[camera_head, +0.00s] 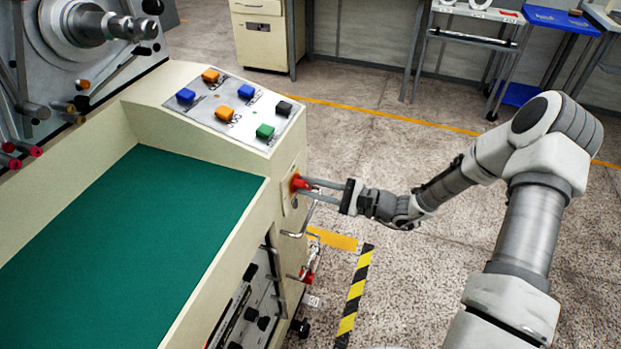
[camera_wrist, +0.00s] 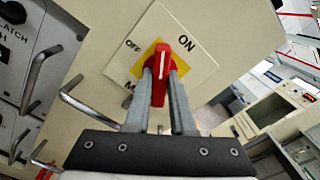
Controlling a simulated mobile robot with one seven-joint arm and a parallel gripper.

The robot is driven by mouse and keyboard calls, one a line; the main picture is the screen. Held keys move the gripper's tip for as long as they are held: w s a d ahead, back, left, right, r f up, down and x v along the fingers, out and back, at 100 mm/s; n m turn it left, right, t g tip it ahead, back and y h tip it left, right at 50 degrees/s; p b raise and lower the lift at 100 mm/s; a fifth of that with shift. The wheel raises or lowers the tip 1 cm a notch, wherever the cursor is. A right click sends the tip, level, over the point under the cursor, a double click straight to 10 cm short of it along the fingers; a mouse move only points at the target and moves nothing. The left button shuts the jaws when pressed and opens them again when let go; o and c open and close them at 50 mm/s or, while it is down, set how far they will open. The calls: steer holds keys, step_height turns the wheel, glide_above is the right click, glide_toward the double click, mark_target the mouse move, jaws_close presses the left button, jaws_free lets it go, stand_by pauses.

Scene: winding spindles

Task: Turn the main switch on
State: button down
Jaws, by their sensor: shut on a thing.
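The main switch is a red rotary knob (camera_wrist: 160,88) on a yellow square (camera_wrist: 205,69) in a white plate (camera_wrist: 158,22). The plate reads OFF at its left and ON at its upper right. A white mark on the knob's top end lies close to the word ON. In the head view the red knob (camera_head: 299,183) is on the end face of the cream machine. My gripper (camera_head: 305,188) has its two fingers on either side of the knob and is shut on it. The fingers also show in the wrist view (camera_wrist: 160,72). They hide part of the plate's lower lettering.
The machine's sloped panel (camera_head: 197,99) carries blue, orange, green and black buttons above the switch. A bent metal handle (camera_wrist: 78,100) sticks out close to the left of my fingers. Open floor (camera_head: 420,200) lies to the right.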

steer(key=m+p, duration=0.2)
steer(key=m, duration=0.1)
steer(key=shift+r+m+p, duration=0.15)
steer(key=shift+m+p, duration=0.2)
steer(key=shift+m, duration=0.05)
steer(key=shift+m+p, duration=1.05)
steer(key=shift+m, duration=0.65)
steer(key=shift+f, duration=0.2)
steer(key=c, duration=0.8)
jaws_free()
steer(key=shift+o, duration=0.2)
steer(key=v, duration=1.7)
steer(key=shift+d+p, duration=0.25)
steer(key=shift+p, duration=0.1)
steer(key=shift+s+r, duration=0.1)
